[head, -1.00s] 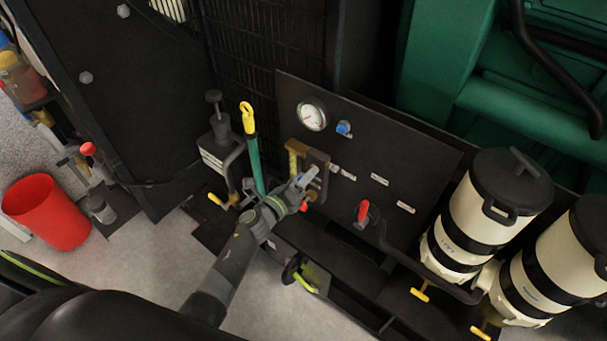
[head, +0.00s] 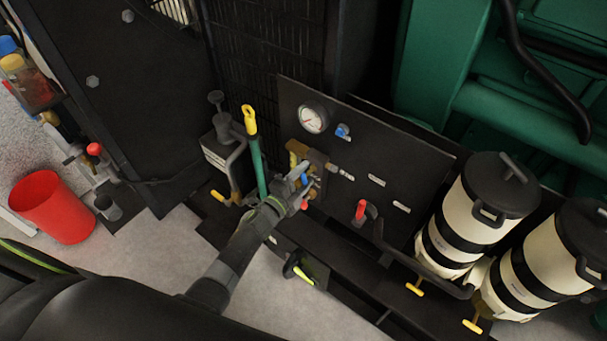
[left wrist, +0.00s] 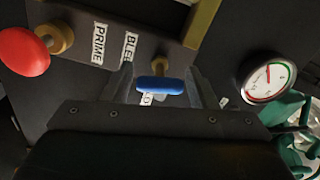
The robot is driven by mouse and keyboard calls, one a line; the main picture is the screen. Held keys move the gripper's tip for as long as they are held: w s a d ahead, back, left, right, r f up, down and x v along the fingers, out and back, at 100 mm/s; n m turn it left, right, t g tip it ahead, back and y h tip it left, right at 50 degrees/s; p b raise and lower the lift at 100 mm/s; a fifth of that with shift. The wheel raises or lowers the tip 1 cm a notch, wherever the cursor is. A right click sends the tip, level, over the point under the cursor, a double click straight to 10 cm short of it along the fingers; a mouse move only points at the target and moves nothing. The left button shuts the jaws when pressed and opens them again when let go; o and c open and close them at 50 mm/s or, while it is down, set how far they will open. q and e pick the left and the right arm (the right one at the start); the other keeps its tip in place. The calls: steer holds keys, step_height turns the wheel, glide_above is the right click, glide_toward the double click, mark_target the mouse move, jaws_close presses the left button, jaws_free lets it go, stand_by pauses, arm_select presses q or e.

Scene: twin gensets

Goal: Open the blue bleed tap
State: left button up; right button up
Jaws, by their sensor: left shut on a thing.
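The blue bleed tap (left wrist: 160,86) has a bar-shaped handle on a brass stem, and it sits between my left gripper's fingers in the left wrist view. A white label (left wrist: 128,47) reading "BLEE…" is beside it, partly cut off by the gripper. My left gripper (left wrist: 163,92) is shut on the tap handle. In the head view the left gripper (head: 306,187) is at the brass fittings on the black panel, with a bit of blue showing at its fingers. My right gripper is not in view.
A red knob (left wrist: 25,52) with a "PRIME" label is close by on the panel. A round gauge (head: 313,119), another small blue knob (head: 343,131) and a red-handled valve (head: 361,210) are on the black panel (head: 400,160). A green-and-yellow lever (head: 254,150) stands close left of my gripper.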

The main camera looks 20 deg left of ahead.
arm_select(q)
steer(key=shift+n+p, duration=0.35)
steer(key=shift+n, duration=0.75)
steer(key=o, duration=0.9)
steer(key=shift+s, duration=0.1)
steer(key=b+v, duration=0.1)
steer(key=v, duration=1.6)
steer(key=shift+s+a, duration=0.1)
steer(key=shift+f, duration=0.1)
